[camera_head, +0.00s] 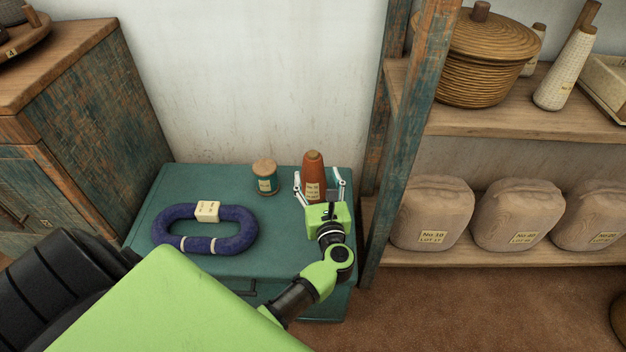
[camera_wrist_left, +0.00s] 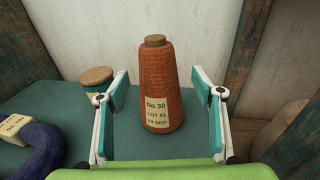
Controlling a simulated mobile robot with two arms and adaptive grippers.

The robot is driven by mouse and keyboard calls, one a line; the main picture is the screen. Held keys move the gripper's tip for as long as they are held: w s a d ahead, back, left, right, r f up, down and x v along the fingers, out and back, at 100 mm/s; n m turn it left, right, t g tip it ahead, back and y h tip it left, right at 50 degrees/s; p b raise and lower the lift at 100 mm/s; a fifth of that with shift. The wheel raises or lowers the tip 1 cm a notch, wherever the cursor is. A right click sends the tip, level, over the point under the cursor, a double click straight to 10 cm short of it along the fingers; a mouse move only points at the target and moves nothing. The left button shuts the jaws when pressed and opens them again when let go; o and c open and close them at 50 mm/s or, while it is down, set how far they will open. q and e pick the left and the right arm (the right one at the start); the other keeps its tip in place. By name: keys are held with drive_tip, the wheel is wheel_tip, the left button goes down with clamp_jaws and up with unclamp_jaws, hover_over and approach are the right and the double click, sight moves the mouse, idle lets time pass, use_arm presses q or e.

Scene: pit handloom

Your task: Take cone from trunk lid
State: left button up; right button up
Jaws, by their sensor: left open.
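An orange-brown thread cone (camera_head: 313,172) stands upright on the teal trunk lid (camera_head: 281,256), near its back right corner. Its label reads No 30, LOT 51. My left gripper (camera_head: 320,184) is open, with one finger on each side of the cone in the head view. In the left wrist view the cone (camera_wrist_left: 158,85) stands centred between and a little beyond the open fingers of my left gripper (camera_wrist_left: 158,100), with gaps on both sides. The gripper body hides the cone's foot in the head view. My right gripper is not in view.
A small labelled spool (camera_head: 265,177) stands left of the cone. A blue yarn hank (camera_head: 240,232) with a tag lies on the lid's left part. A shelf post (camera_head: 408,140) rises close on the right, and the wall (camera_head: 260,80) is behind. The front middle of the lid is bare.

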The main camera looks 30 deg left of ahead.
use_arm(q)
drive_tip(key=x, duration=0.5)
drive_tip(key=shift+a+r, duration=0.25)
drive_tip(key=shift+r, duration=0.05)
clamp_jaws()
